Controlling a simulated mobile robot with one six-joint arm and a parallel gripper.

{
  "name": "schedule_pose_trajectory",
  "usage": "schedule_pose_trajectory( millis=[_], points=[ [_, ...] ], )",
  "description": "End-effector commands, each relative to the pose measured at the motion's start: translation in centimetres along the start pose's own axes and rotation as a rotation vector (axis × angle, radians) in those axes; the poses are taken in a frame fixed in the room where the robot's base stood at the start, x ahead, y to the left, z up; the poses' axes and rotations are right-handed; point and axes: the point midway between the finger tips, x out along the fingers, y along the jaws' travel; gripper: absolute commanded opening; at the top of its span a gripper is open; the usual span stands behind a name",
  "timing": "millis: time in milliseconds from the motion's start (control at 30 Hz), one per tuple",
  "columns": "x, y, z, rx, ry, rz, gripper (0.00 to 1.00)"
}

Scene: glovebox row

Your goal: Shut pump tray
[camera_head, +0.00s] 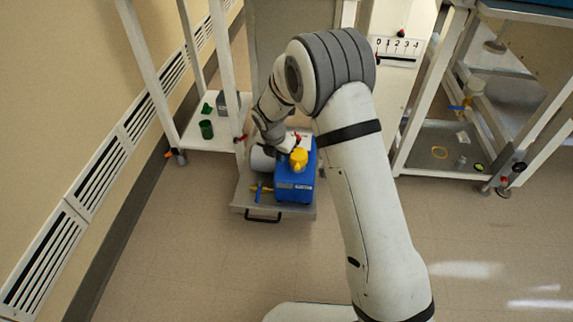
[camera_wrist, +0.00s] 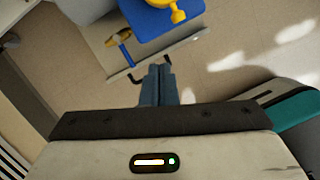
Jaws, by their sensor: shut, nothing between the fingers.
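The pump tray (camera_head: 240,199) is a grey slide-out tray standing out from the cabinet, low over the floor, with a black bar handle (camera_head: 263,218) on its front. On it sits a blue pump (camera_head: 291,187) with a yellow top part (camera_head: 299,160) and a grey cylinder beside it. In the wrist view the tray's front edge (camera_wrist: 183,43) runs slantwise. My gripper (camera_wrist: 158,70) is shut and empty, its fingertips overlapping the handle in that view; I cannot tell whether they touch it. In the head view my arm hides the fingers.
A white-framed cart (camera_head: 215,137) with a green cup (camera_head: 206,129) stands left of the tray, near the vented wall. A white-framed bench (camera_head: 440,150) with small items stands at right. The floor (camera_head: 180,260) in front of the tray is clear.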

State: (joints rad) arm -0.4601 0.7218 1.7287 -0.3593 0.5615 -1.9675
Motion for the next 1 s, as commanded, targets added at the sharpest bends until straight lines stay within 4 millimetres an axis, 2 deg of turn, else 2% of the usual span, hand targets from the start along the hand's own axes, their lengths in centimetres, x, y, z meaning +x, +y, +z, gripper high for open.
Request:
schedule_pose_trajectory(
  millis=[167, 500, 700, 1000],
  points=[
    [3.0, -0.1, -0.1, -0.001, 0.002, -0.004, 0.0],
    [10.2, -0.2, -0.1, 0.003, 0.001, -0.002, 0.0],
    [10.5, -0.2, 2.9, 0.006, -0.001, -0.001, 0.0],
    [10.5, -0.2, 4.0, 0.004, 0.001, -0.002, 0.0]
  ],
)
